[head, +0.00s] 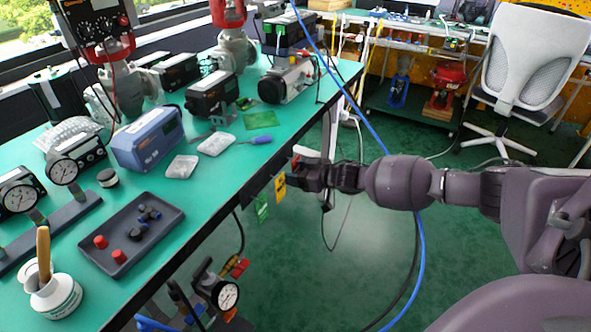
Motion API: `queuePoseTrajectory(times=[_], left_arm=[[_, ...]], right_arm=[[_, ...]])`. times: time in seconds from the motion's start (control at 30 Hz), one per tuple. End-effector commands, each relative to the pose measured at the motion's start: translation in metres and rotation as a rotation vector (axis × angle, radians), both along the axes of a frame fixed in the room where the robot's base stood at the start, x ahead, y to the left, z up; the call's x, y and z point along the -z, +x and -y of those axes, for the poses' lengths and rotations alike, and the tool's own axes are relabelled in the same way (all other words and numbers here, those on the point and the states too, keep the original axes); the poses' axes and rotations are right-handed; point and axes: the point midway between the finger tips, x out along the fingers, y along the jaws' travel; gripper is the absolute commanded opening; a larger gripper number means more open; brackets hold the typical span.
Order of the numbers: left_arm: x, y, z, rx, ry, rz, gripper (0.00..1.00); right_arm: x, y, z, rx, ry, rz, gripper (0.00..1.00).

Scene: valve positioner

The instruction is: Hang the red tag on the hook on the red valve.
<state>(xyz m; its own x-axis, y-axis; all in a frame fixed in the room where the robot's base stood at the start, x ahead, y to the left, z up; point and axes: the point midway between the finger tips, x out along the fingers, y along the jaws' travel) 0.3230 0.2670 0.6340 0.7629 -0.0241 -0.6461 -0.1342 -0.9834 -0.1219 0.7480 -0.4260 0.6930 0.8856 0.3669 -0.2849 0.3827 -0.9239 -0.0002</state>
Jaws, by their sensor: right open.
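My right gripper (294,176) reaches in from the right to the front edge of the green bench. It is open, with its fingers close to hanging tags. A yellow tag (280,188) hangs just left of the fingers, and a green tag (262,208) hangs further left. A small red patch shows by the fingers; I cannot tell whether it is the red tag. A red-topped valve (228,12) stands at the far side of the bench, cut by the top edge. I cannot make out its hook, or tell if this is the task's valve. My left gripper is out of view.
The bench (215,177) carries gauges, a grey tray (130,234), a blue instrument box (147,139) and a brush pot (55,297). A blue hose (370,130) runs down past my right arm. Piping with a gauge (226,295) stands below the bench.

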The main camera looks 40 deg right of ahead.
Motion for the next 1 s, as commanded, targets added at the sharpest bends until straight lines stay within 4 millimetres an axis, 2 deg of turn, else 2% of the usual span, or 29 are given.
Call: queuePoseTrajectory(times=[0.07,0.2,0.3,1.0], left_arm=[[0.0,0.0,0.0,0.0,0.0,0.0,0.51],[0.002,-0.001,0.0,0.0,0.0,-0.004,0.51],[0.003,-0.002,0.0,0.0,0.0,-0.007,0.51],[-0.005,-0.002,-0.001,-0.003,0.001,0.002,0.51]], right_arm=[[0.0,0.0,0.0,0.0,0.0,0.0,0.58],[0.0,0.0,0.0,0.0,0.0,0.0,0.37],[0.0,0.0,0.0,0.0,0.0,0.0,0.25],[-0.012,0.0,0.0,0.001,0.0,0.0,0.25]])
